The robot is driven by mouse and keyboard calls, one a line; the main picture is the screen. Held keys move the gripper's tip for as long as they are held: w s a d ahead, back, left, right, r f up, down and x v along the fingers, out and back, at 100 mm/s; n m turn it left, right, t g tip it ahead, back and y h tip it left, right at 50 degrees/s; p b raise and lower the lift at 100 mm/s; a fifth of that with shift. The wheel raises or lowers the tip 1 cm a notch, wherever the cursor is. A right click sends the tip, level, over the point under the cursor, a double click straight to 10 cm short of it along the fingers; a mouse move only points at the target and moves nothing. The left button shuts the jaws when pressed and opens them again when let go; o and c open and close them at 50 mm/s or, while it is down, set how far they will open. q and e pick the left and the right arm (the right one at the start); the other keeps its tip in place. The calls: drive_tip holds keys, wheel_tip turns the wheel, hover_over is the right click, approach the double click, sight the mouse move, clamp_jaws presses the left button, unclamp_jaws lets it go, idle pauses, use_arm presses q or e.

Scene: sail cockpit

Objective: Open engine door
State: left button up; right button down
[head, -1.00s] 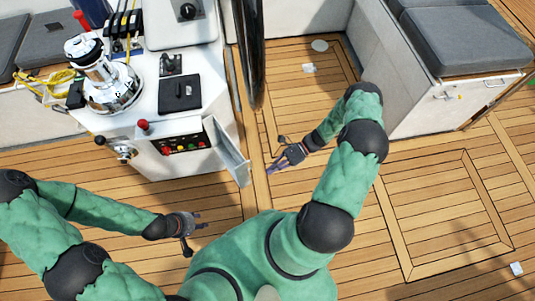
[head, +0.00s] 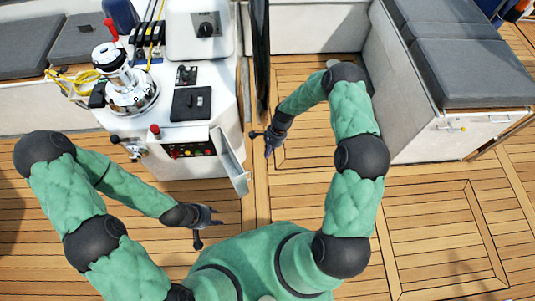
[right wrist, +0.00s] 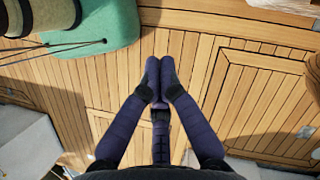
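A white console (head: 175,75) stands at the upper left in the head view. Its front has a dark panel with coloured buttons (head: 190,151). A pale door flap (head: 232,165) stands swung out at the right of this panel; I take it for the engine door. My right gripper (head: 270,150) is right of the flap, apart from it. In the right wrist view (right wrist: 158,82) its fingertips meet with nothing between them. My left gripper (head: 212,213) is over the deck below the console, left of and below the flap. Its fingers are too small to judge.
A silver winch (head: 127,85) with yellow rope sits on the console. A dark wheel rim (head: 260,60) stands upright right of it. A white bench locker (head: 450,135) with grey cushions stands at the right. The wooden deck (head: 430,225) between is clear.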

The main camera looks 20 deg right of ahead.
use_arm(q)
drive_tip(key=shift+f+b, duration=1.2)
drive_tip(key=shift+f, duration=0.15)
use_arm(e)
drive_tip(key=s+a+f, duration=0.2)
drive_tip(key=a+f, duration=0.4)
drive_tip(key=f, duration=0.1)
drive_tip(key=shift+s+a, duration=0.15)
drive_tip(key=shift+a, duration=0.05)
